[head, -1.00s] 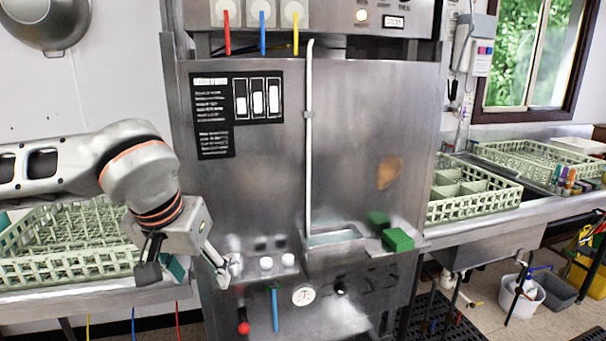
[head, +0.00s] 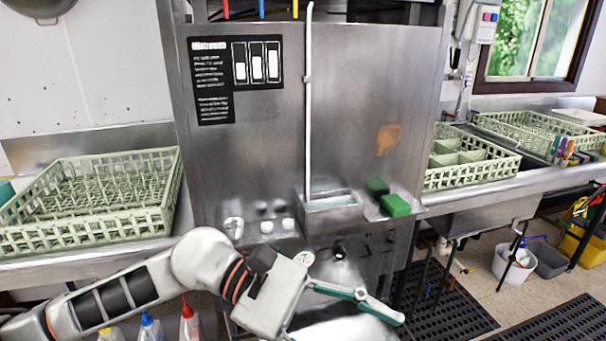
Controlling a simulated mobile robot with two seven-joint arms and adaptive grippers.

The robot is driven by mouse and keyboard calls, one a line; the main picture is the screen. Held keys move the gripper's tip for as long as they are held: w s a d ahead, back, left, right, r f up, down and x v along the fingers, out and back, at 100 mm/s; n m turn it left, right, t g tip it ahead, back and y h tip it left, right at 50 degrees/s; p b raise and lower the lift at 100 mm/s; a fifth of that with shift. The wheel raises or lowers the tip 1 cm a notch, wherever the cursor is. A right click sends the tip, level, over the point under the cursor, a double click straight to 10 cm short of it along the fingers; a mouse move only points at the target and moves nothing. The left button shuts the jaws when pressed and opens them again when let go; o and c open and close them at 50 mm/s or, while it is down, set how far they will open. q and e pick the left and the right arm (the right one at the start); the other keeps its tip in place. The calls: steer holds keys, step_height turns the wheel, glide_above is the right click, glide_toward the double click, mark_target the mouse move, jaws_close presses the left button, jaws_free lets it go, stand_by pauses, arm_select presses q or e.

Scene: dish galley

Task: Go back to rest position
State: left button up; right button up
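My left arm comes in from the lower left across the front of the steel dish machine (head: 345,110). My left gripper (head: 345,328) is low in front of the machine, near the bottom edge of the head view. One teal-tipped finger reaches out to the right. The other points down and is partly cut off by the frame edge. The fingers are spread apart and I see nothing between them. My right gripper is not in view.
A green dish rack (head: 95,200) stands on the left counter, above my arm. More racks (head: 465,160) stand on the right counter. A green block (head: 396,205) sits on the machine ledge. Bottles (head: 190,322) with coloured tips stand low left. Buckets (head: 514,262) and black mats (head: 440,312) are on the floor.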

arm_select(q)
steer(key=w+a+r+n+t+h, duration=0.15)
steer(key=w+n+t+h, duration=0.25)
steer(key=n, duration=0.5)
steer(key=w+r+n+t+h, duration=0.2)
steer(key=w+n+t+h, duration=0.25)
steer(key=n, duration=0.55)
steer(key=w+a+f+n+t+y, duration=0.45)
steer(key=f+n+t, duration=0.25)
steer(key=n, duration=0.4)
steer(key=w+a+f+n+t+y, duration=0.45)
steer(key=f+n+t, duration=0.25)
steer(key=n, duration=0.4)
steer(key=s+a+f+n+g+y, duration=0.1)
steer(key=s+a+f+n+y, duration=0.25)
steer(key=a+f+n, duration=0.45)
steer(key=s+a+f+n+g+y, duration=0.1)
steer(key=s+a+f+n+y, duration=0.2)
steer(key=f, duration=0.8)
steer(key=s+a+f+n+g+y, duration=0.2)
steer(key=s+a+f+n, duration=0.1)
steer(key=s+f, duration=0.2)
steer(key=s+a+f+n+g+y, duration=0.2)
steer(key=s+a+f+n, duration=0.2)
steer(key=f, duration=0.5)
steer(key=shift+s+y, duration=0.3)
steer(key=shift+s, duration=0.55)
